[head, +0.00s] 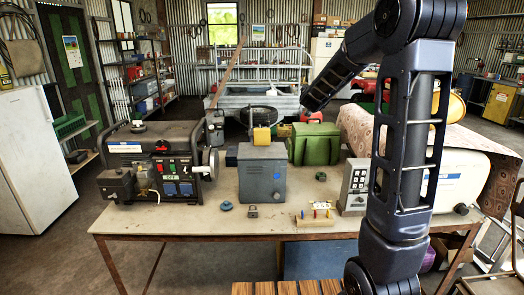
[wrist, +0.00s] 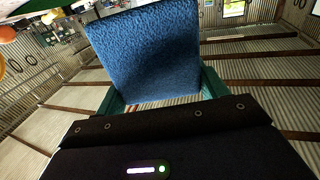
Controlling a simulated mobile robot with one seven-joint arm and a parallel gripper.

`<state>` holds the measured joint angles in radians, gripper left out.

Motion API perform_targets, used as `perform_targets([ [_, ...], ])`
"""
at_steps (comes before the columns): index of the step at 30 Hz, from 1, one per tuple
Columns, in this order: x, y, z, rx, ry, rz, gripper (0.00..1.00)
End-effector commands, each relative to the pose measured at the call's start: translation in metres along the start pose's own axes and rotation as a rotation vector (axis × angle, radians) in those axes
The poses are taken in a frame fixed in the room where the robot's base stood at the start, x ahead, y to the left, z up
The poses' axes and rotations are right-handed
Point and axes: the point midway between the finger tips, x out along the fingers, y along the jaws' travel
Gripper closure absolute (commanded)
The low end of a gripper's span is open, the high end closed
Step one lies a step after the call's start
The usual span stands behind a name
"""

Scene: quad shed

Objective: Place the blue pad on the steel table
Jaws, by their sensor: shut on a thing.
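The blue pad (wrist: 150,52) fills the upper middle of the wrist view, a textured blue block. My gripper (wrist: 157,100) is shut on it, with a green finger showing at each side of its lower edge. The pad is held in the air, clear of any surface that I can see. In the head view my arm bends over at the upper right, and I cannot make out the gripper or the pad there. A table (head: 180,222) with a pale top and a rusty metal frame stands in front of me; it looks like the steel table.
On the table are a generator (head: 160,165), a grey metal box (head: 263,175), a green case (head: 314,144), a switch box (head: 354,186), a small peg board (head: 315,219) and a blue knob (head: 227,206). The front left of the tabletop is bare. A white cabinet (head: 35,150) stands left.

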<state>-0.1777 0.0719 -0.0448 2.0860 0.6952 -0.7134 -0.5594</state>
Motion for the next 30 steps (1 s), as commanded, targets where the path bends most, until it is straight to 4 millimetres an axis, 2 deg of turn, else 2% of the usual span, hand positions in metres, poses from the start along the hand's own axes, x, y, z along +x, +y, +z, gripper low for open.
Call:
perform_targets([
  [3, 0.000, 0.000, -0.029, 0.002, 0.002, 0.000, 0.49],
  [8, -0.001, -0.003, -0.054, 0.001, 0.001, -0.004, 0.49],
  [17, -0.029, -0.067, -0.050, 0.000, -0.001, -0.089, 0.49],
  [24, -0.074, -0.144, -0.050, 0.001, 0.000, -0.196, 0.49],
  [30, -0.107, -0.189, -0.050, 0.000, -0.001, -0.265, 0.49],
])
